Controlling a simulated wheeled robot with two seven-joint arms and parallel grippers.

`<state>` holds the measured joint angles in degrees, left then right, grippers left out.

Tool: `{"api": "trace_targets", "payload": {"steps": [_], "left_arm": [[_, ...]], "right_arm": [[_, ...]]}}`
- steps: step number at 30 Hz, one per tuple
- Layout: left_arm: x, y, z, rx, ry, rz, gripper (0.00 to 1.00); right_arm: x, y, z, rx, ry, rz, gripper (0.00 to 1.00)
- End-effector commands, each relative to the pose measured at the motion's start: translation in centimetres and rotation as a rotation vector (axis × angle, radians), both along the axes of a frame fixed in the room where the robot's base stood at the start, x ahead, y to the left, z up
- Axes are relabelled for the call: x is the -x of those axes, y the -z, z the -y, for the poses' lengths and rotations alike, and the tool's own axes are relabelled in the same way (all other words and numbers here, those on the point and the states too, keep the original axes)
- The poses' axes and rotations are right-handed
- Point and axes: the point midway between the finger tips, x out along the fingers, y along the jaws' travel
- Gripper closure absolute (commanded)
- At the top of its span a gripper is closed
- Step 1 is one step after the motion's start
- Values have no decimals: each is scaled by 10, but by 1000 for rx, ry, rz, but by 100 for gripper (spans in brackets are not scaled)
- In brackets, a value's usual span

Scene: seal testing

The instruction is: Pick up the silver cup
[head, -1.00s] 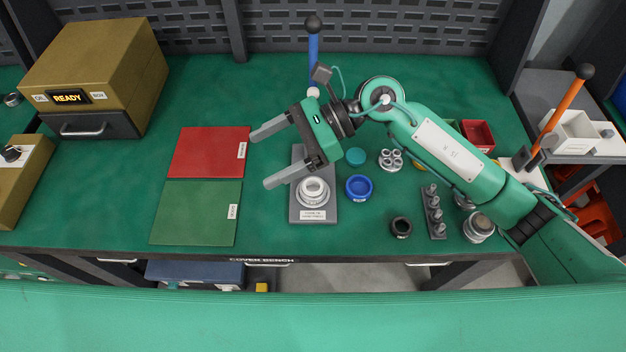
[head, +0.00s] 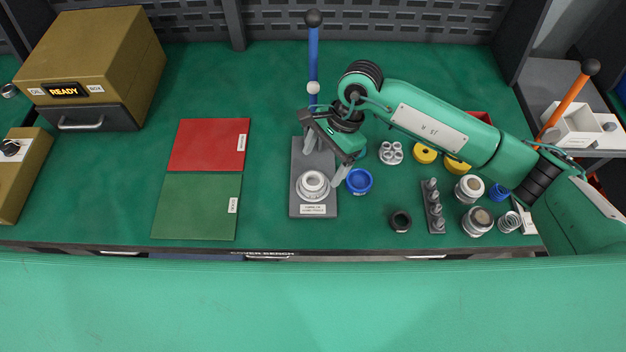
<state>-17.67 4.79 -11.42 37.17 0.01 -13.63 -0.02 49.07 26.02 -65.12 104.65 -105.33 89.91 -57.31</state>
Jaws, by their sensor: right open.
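Two silver round pieces stand at the right of the green bench, an upper one (head: 469,188) and a lower one (head: 477,220). Each has a brownish top; I cannot tell which is called the silver cup. A pale silver ring-shaped piece (head: 313,185) sits on the grey press base (head: 299,208). My right gripper (head: 326,160) is open and empty, over the press base just above and behind that ring-shaped piece. It is well left of the two silver pieces. My left gripper is not in view.
A blue ring (head: 359,181) lies just right of the press, whose blue lever (head: 313,60) stands upright behind. A dark ring (head: 400,221) and a rack of grey pegs (head: 434,208) stand farther right. Red (head: 209,145) and green (head: 195,206) mats lie left.

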Motion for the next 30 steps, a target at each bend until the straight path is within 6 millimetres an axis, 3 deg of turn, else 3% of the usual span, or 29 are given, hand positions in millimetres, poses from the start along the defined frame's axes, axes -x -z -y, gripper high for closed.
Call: {"api": "trace_targets", "payload": {"steps": [7,15,23,24,30], "left_arm": [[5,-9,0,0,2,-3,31],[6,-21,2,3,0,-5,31],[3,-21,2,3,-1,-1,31],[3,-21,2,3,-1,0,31],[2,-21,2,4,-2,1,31]], "right_arm": [[5,15,-6,0,-1,-3,17],[11,49,-16,-1,1,-2,17],[12,55,-17,-1,0,2,17],[12,55,-17,-1,0,2,19],[12,55,-17,-1,0,1,58]]}}
